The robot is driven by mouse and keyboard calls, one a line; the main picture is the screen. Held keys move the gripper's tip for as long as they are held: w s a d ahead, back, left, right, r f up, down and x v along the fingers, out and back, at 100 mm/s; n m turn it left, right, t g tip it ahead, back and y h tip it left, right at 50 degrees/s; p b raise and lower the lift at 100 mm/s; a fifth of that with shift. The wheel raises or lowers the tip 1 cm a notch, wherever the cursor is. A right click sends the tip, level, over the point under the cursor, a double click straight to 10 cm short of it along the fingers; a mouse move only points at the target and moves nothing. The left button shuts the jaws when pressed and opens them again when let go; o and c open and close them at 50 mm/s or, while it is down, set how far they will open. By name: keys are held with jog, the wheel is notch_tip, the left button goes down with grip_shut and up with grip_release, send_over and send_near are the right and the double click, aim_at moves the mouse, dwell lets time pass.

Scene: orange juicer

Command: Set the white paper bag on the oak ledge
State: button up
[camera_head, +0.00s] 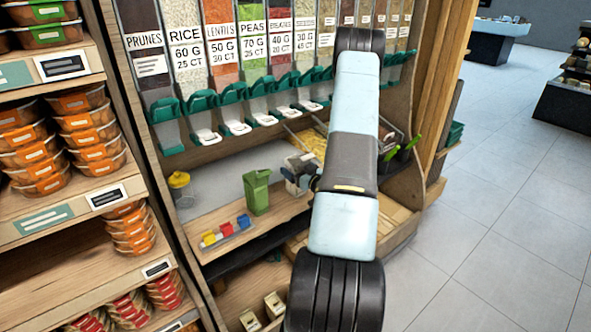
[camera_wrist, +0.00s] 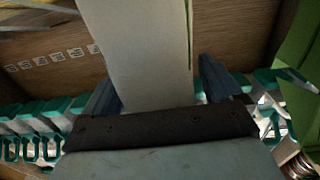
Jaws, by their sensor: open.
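In the wrist view, a pale off-white, flat-sided thing (camera_wrist: 145,45), which looks like the white paper bag, stands between the two blue-grey fingers of my gripper (camera_wrist: 160,88). The fingers are open, with a gap showing at the right finger; the dark palm hides the bag's near end. In the head view, my gripper (camera_head: 297,178) is small, above the right part of the oak ledge (camera_head: 205,257). I cannot clearly make out the bag there, and cannot tell whether it touches the ledge.
A green bin (camera_head: 257,192), a yellow-topped container (camera_head: 180,186) and small coloured blocks (camera_head: 226,231) stand along the ledge. Grain dispensers (camera_head: 235,70) with green spouts hang above. Shelves of orange tubs (camera_head: 95,130) stand left. The floor (camera_head: 500,200) at right is clear.

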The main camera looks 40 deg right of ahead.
jog(key=s, duration=1.1)
jog(key=shift+s+d, duration=0.2)
jog(key=shift+s, duration=0.1)
